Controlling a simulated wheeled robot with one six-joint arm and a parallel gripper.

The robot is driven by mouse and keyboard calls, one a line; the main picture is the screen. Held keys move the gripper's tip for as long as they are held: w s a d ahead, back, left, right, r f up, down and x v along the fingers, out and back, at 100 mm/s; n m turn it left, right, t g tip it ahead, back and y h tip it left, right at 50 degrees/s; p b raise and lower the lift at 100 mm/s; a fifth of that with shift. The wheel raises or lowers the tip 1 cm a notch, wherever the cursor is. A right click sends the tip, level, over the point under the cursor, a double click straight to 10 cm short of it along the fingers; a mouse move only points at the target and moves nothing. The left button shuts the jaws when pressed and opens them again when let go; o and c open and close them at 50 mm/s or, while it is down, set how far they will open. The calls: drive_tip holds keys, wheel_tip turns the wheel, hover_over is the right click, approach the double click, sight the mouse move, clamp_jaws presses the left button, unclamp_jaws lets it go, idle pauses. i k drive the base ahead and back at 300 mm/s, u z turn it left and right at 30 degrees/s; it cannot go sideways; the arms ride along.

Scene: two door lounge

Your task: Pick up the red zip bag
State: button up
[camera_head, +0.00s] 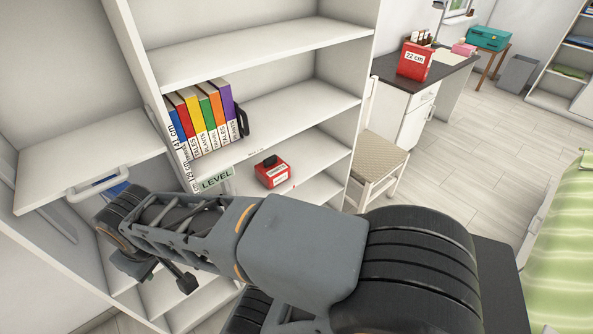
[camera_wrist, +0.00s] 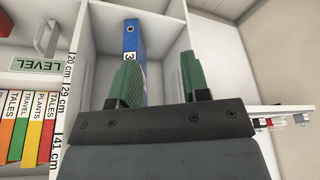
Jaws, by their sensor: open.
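A larger red item (camera_head: 414,62) marked "22 cm" stands on the dark desk. I cannot tell for sure which of them is the zip bag. In the wrist view my gripper (camera_wrist: 160,80) is open, with its two green fingers apart and nothing between them. A blue binder (camera_wrist: 131,42) stands beyond the fingers in a white compartment.
The white shelf unit holds a row of coloured books (camera_head: 205,118) and a green "LEVEL" sign (camera_head: 215,178). A panel with a handle (camera_head: 97,184) juts out at the left. A chair (camera_head: 378,160) stands right of the shelves. Open floor (camera_head: 480,135) lies beyond it.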

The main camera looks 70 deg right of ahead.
sight(273, 172)
drive_tip(key=z, duration=1.95)
drive_tip(key=k, duration=0.5)
drive_tip(key=u, duration=0.4)
drive_tip(key=i, duration=0.9)
drive_tip(key=z, duration=0.2)
